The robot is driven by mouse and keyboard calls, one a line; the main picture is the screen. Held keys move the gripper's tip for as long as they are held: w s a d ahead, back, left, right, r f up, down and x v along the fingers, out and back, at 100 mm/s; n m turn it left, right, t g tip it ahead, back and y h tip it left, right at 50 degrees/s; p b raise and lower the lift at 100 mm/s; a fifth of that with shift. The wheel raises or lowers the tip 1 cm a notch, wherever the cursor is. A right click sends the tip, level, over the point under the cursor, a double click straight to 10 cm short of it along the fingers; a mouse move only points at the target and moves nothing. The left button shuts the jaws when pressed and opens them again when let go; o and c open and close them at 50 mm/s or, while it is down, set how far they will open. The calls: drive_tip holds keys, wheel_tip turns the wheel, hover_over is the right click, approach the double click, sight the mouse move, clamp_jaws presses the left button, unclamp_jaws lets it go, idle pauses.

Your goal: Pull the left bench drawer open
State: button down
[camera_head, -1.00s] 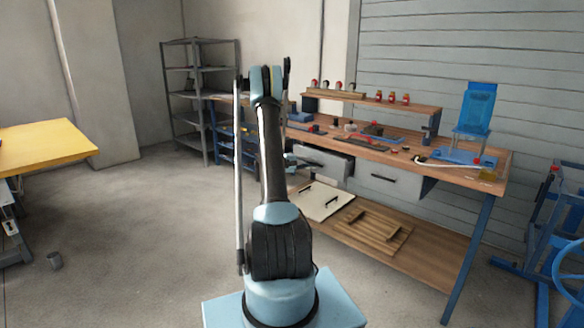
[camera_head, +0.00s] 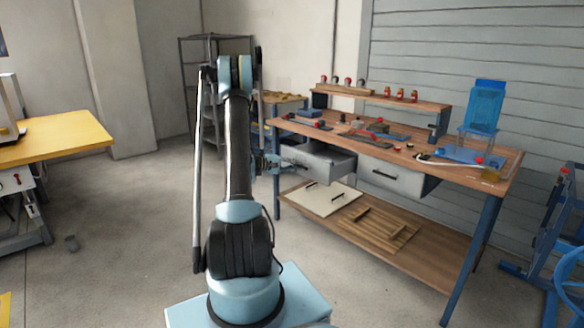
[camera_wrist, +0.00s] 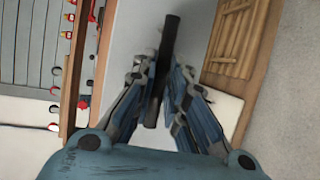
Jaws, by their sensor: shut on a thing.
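The left bench drawer (camera_head: 328,167) is grey and stands partly open under the wooden bench top, its dark inside showing. My gripper (camera_head: 283,164) is at its front end, partly small and unclear in the head view. In the wrist view my gripper (camera_wrist: 165,85) is shut on the dark bar handle (camera_wrist: 170,38), with a finger on each side of it. The grey drawer front (camera_wrist: 130,32) lies behind the handle. The right bench drawer (camera_head: 400,180) is shut.
The workbench (camera_head: 468,168) bears tools and a blue machine (camera_head: 484,108). Its lower shelf (camera_head: 420,255) holds a pale panel and a wooden slatted piece. A yellow table (camera_head: 60,138) stands at left. A blue frame (camera_head: 565,250) stands at right. The floor between is mostly clear.

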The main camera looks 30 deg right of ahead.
drive_tip(key=shift+w+a, duration=0.1)
drive_tip(key=shift+w, duration=0.25)
drive_tip(key=c, duration=1.6)
unclamp_jaws()
drive_tip(key=shift+f, duration=0.1)
drive_tip(key=shift+s, duration=0.1)
drive_tip(key=v, duration=1.2)
